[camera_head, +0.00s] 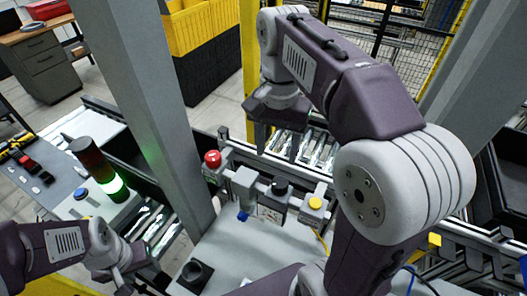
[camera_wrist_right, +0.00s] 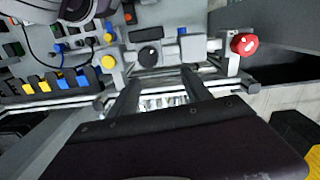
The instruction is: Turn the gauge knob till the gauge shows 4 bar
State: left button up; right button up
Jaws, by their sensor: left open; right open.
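A black round knob (camera_head: 280,186) sits on a grey block in the fixture row. It also shows in the right wrist view (camera_wrist_right: 148,55), just beyond my fingertips. I take it for the gauge knob, but cannot be sure. A small pale plate (camera_head: 270,214) is below it; no gauge reading is legible. My right gripper (camera_head: 278,148) is open and empty, behind the row in the head view. Its two fingers also show in the right wrist view (camera_wrist_right: 161,80), apart from the knob. My left gripper (camera_head: 132,265) is open at the lower left, far from the knob.
A red mushroom button (camera_head: 212,158) and a yellow knob (camera_head: 316,203) flank the black knob. A grey block (camera_head: 243,183) with a blue part stands between the red button and black knob. A grey post (camera_head: 150,100) rises at left.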

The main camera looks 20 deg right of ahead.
send_over(280, 183)
jog(key=s, duration=0.2)
jog(key=shift+w+a+f, duration=0.1)
jog(key=shift+w+f, duration=0.05)
jog(key=shift+f, duration=0.75)
jog(key=f, duration=0.3)
jog(key=shift+w+d+f, duration=0.3)
jog(key=shift+d+f, duration=0.05)
jog(key=shift+f, duration=0.05)
jog(key=shift+w+a+f, duration=0.1)
jog(key=shift+w+f, duration=1)
jog(key=shift+f, duration=0.15)
jog(key=shift+a+f, duration=0.1)
jog(key=shift+f, duration=0.05)
jog(key=shift+s, duration=0.7)
jog(key=shift+s+r, duration=0.15)
jog(key=shift+r, duration=0.05)
jog(key=shift+c, duration=0.9)
jog(key=c, duration=0.5)
jog(key=shift+w+a+f, duration=0.1)
jog(key=shift+w, duration=0.3)
grip_shut()
pick_arm(q)
jog(key=s, duration=0.2)
jog(key=shift+s+a+r, duration=0.15)
jog(key=shift+s+r, duration=0.05)
jog(key=shift+s, duration=0.15)
pick_arm(e)
jog(key=shift+s, duration=0.1)
